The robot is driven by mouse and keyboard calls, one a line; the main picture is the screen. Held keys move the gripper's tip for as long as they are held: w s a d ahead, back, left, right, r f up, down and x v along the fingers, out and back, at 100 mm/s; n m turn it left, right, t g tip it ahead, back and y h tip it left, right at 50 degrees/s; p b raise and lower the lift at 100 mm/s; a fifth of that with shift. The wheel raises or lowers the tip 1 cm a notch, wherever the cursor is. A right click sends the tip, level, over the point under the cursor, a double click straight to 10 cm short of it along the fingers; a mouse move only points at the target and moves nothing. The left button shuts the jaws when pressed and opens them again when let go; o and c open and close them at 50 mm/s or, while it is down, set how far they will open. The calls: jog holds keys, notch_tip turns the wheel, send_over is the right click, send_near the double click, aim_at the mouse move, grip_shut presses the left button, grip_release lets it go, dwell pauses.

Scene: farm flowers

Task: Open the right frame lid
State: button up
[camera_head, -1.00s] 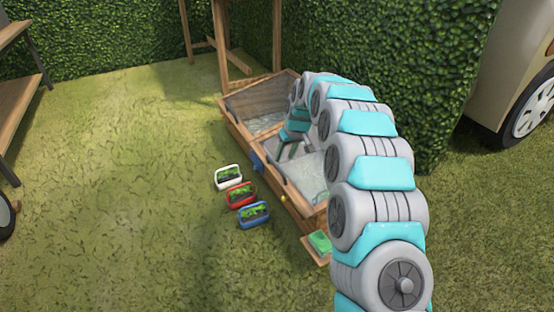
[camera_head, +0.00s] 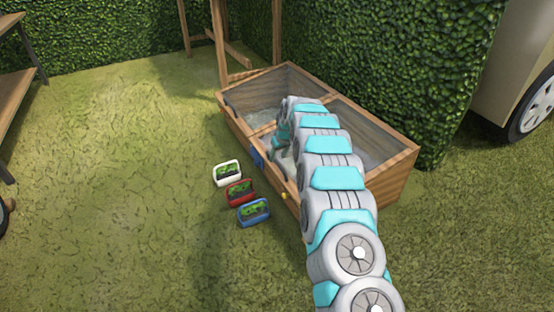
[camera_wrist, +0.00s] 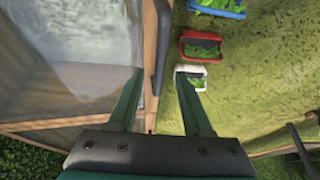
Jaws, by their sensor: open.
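A wooden cold frame (camera_head: 400,180) stands by the hedge, split into a left and a right half. Inside it, pale, glassy surfaces show; the right half is partly covered by my arm. I cannot tell from the head view how the right lid stands. In the wrist view a pale translucent pane (camera_wrist: 70,50) lies at left, with a wooden edge (camera_wrist: 150,65) and a dark bar-like handle (camera_wrist: 161,45) beside it. My gripper (camera_wrist: 158,72) is open, its two green fingers on either side of that edge and bar.
White (camera_head: 227,173), red (camera_head: 239,193) and blue (camera_head: 253,212) plant pots stand on the grass in front of the frame. A hedge (camera_head: 390,70) is behind, a vehicle (camera_head: 520,80) at right, a wooden shelf (camera_head: 18,110) at left. Grass at left is open.

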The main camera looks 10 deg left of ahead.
jog(key=shift+x, duration=1.2)
jog(key=shift+w, duration=0.1)
grip_shut()
dwell(0.5)
